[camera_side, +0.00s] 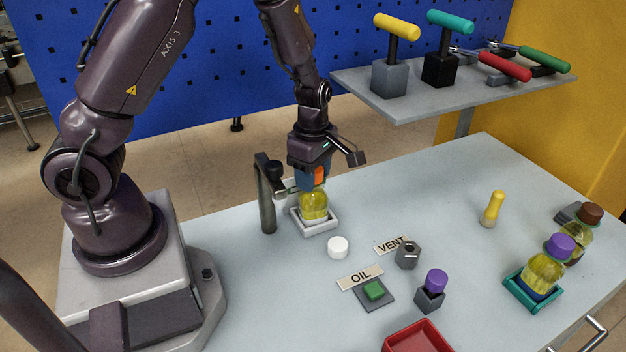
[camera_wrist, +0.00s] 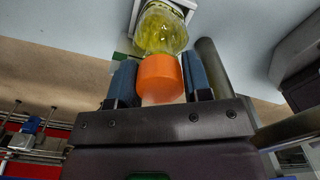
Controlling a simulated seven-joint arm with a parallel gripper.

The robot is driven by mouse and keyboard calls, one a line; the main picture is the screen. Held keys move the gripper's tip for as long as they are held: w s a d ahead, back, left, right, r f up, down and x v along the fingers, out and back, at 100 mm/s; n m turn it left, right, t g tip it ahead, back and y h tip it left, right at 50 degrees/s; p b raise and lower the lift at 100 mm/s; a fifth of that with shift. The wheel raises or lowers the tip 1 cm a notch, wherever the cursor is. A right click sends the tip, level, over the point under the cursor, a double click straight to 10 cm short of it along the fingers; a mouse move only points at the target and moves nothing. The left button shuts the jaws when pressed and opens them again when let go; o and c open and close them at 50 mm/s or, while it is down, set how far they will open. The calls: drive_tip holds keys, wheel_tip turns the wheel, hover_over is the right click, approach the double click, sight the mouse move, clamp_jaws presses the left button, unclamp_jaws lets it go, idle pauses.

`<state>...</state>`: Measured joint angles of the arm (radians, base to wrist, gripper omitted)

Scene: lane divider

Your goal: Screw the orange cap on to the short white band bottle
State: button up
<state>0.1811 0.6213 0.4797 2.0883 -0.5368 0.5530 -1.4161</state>
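The orange cap (camera_wrist: 160,74) is between the two blue fingers of my gripper (camera_wrist: 161,80), which look closed on its sides. It also shows in the side view (camera_side: 319,175). Directly under the cap stands an upright clear bottle with yellow liquid (camera_side: 313,207), also seen in the wrist view (camera_wrist: 162,30). The cap is at the bottle's mouth; whether it is threaded on, I cannot tell. The bottle sits in a white square holder (camera_side: 318,229). No white band can be made out on it; its neck is hidden.
A dark post with a clamp arm (camera_side: 267,200) stands left of the holder. A loose white cap (camera_side: 338,247), OIL (camera_side: 360,277) and VENT (camera_side: 392,245) signs and a red tray (camera_side: 418,338) lie in front. A purple-capped bottle (camera_side: 545,272) stands right.

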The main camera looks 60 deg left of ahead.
drive_tip(key=shift+c, duration=1.1)
drive_tip(key=shift+m, duration=0.8)
drive_tip(key=shift+m, duration=0.9)
drive_tip(key=shift+m, duration=0.8)
